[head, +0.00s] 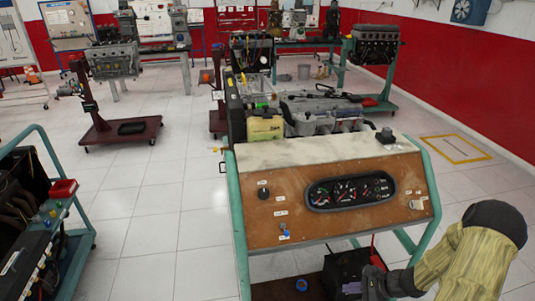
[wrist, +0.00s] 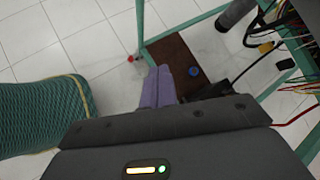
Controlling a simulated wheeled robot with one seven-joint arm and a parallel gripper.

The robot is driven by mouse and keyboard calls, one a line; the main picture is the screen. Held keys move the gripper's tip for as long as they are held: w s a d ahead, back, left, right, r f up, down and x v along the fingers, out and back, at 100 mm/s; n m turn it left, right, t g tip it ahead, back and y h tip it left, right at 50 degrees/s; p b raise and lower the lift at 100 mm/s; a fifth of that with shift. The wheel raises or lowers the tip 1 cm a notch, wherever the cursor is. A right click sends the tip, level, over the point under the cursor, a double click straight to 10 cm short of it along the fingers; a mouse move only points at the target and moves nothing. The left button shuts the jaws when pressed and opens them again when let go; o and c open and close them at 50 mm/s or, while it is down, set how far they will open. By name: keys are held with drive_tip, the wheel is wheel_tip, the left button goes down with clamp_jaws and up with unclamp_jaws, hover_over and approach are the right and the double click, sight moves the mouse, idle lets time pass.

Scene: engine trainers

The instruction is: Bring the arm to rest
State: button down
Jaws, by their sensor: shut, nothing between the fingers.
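My gripper (head: 374,281) is low at the right in the head view, in front of the lower part of the engine trainer's green frame (head: 238,225). My arm reaches in from the lower right. In the wrist view the gripper's two purplish fingers (wrist: 158,88) are together with nothing between them. The gripper holds nothing. A brown board (wrist: 178,60) of the trainer's lower shelf lies beyond the fingertips in that view. I cannot tell how far the gripper is from the frame.
The trainer's wooden panel (head: 285,205) carries gauges, a key switch and knobs. A black battery-like box (head: 345,268) and cables are low by the gripper. Another trainer (head: 35,240) stands at left. Tiled floor (head: 160,215) between them is clear.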

drive_tip(key=s+a+r+n+h+p, duration=0.1)
drive_tip(key=s+a+r+n+h, duration=0.1)
drive_tip(key=r+n, duration=0.4)
drive_tip(key=s+a+r+n+g+h+p, duration=0.1)
drive_tip(key=s+a+r+n+h, duration=0.2)
drive_tip(key=r, duration=1)
drive_tip(key=s+a+r+n+h+p, duration=0.2)
drive_tip(key=s+a+r+n, duration=0.4)
drive_tip(key=r+n, duration=0.3)
drive_tip(key=shift+s+r+n+g+h, duration=0.25)
drive_tip(key=shift+s+n+g+h, duration=0.15)
drive_tip(key=shift+s+h, duration=0.25)
drive_tip(key=shift+d, duration=0.1)
